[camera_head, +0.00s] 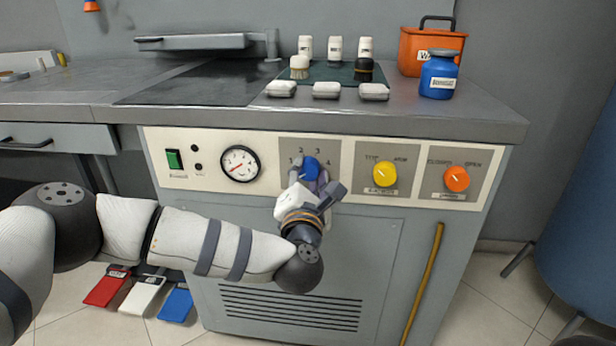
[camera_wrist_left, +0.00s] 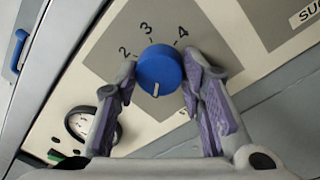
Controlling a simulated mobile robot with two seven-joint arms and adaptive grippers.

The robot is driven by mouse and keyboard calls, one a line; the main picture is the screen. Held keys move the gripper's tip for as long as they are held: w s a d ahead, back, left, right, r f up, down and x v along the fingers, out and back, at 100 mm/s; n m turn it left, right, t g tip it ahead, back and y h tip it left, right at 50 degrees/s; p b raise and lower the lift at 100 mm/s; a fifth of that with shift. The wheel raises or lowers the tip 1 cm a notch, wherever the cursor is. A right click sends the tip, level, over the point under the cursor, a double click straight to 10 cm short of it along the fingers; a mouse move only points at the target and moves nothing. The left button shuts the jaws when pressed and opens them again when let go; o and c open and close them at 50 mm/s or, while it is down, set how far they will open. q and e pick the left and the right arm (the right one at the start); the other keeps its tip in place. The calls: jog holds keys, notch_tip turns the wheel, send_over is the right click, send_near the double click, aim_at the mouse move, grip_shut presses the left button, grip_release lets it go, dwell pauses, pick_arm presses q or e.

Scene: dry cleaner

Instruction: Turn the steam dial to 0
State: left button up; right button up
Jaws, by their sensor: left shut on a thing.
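The blue dial (camera_head: 310,167) sits on a grey plate (camera_head: 337,150) in the middle of the machine's front panel. In the left wrist view, the fingers of my left gripper (camera_wrist_left: 160,82) are shut on either side of the dial (camera_wrist_left: 160,66). The dial's white mark lies on its lower side there, away from the 3. The 0 marking is not visible. My right gripper is not in view.
A pressure gauge (camera_head: 240,163) and green switch (camera_head: 174,159) are left of the dial. A yellow knob (camera_head: 385,174) and orange knob (camera_head: 456,179) are to its right. Bottles, brushes and an orange box (camera_head: 405,52) stand on the worktop above. A yellow-brown rod (camera_head: 424,280) stands out lower right.

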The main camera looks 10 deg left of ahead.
pick_arm(q)
jog(key=shift+d, duration=0.1)
jog(key=o, duration=1.1)
jog(key=shift+o, duration=0.2)
jog(key=s+d, duration=0.1)
jog(key=s, duration=1.1)
jog(key=shift+f, duration=0.25)
jog(key=shift+d, duration=0.1)
